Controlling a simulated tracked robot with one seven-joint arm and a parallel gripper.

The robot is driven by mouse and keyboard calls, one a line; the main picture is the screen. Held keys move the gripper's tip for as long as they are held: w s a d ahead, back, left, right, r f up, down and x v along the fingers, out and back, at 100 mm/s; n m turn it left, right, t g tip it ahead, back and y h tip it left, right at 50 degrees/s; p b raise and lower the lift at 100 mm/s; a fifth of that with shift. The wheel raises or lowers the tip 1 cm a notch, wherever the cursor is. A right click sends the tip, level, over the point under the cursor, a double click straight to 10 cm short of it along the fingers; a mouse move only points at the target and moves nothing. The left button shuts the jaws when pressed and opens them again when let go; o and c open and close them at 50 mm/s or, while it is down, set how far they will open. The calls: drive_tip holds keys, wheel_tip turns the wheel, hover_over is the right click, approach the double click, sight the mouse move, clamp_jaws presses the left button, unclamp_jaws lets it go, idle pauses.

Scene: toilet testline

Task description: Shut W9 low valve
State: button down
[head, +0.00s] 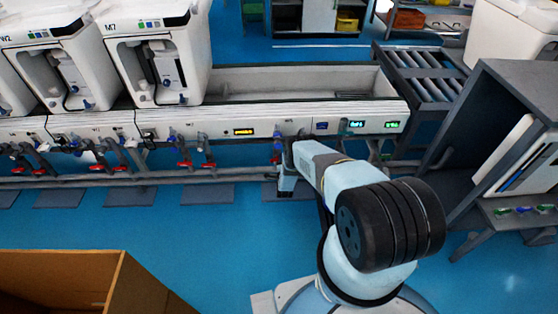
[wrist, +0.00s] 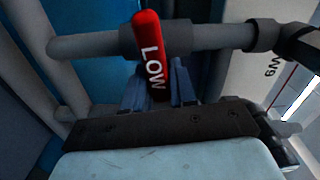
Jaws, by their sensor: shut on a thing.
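The W9 low valve handle (wrist: 151,58) is a red lever marked LOW in the wrist view. It crosses in front of a grey horizontal pipe (wrist: 215,38) and runs down between my fingers, roughly square to the pipe in the picture. A white panel marked W9 (wrist: 265,70) stands at the right. My gripper (wrist: 158,85) is shut on the handle, with one blue-grey finger on each side. The handle's lower end is hidden behind the gripper body. In the head view my arm reaches to the pipes below the bench, and the handle is hidden there.
Other red valve handles (head: 183,165) line the pipe to the left. White machines (head: 155,55) stand on the bench above. A roller conveyor (head: 420,75) and a dark frame (head: 510,130) are at the right. A brown box (head: 60,285) is front left. Blue floor (head: 220,240) lies clear between.

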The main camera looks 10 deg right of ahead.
drive_tip(key=shift+d+f+m, duration=0.1)
drive_tip(key=shift+f+m, duration=0.05)
drive_tip(key=shift+m, duration=0.45)
drive_tip(key=shift+f, duration=0.1)
drive_tip(key=c, duration=1)
unclamp_jaws()
drive_tip(key=s+a, duration=0.2)
drive_tip(key=s, duration=1.1)
drive_tip(key=shift+s+a, duration=0.3)
drive_tip(key=shift+a, duration=0.05)
drive_tip(key=shift+f, duration=0.1)
